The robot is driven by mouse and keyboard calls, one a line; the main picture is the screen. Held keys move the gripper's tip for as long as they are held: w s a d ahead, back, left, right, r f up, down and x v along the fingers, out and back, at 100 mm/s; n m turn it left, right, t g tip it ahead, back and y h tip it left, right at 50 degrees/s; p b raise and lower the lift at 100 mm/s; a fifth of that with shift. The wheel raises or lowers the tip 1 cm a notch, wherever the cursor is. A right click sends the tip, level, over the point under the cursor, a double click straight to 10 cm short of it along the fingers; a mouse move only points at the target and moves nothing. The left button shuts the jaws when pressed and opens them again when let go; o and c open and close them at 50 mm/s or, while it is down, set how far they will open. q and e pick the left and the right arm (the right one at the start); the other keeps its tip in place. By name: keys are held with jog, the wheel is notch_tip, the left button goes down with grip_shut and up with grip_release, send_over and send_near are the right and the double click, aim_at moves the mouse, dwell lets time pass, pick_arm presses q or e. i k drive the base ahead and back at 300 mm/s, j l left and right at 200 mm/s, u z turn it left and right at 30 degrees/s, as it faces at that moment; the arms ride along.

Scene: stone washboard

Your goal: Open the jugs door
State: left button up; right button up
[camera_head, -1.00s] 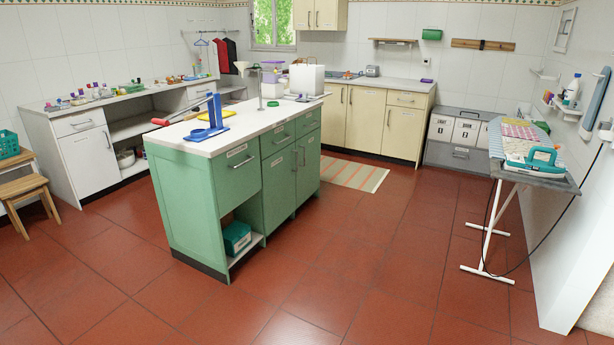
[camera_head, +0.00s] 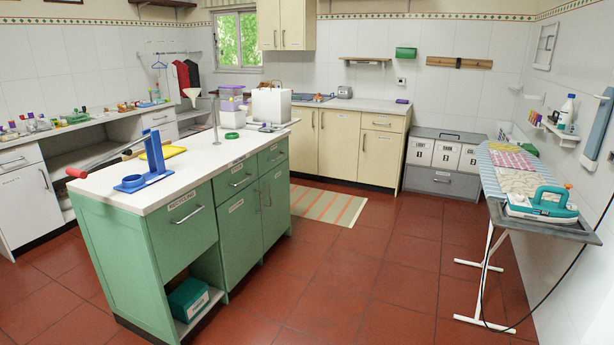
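No door label that I can read says jugs, so I cannot tell which door is the jugs door. The green island has a closed left door (camera_head: 240,240) and a closed right door (camera_head: 275,205) with upright handles and small labels. The cream cabinet at the back has closed doors, one of them a middle door (camera_head: 338,145). Neither of my grippers is in view.
The green island's white top (camera_head: 150,190) holds a blue stand (camera_head: 154,165) and other items. An ironing board (camera_head: 500,175) stands at the right. Red floor (camera_head: 350,270) is clear between island and board.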

aim_at(274, 185)
jog(key=i+z, duration=0.1)
jog(key=i, duration=2.25)
jog(key=l, duration=0.1)
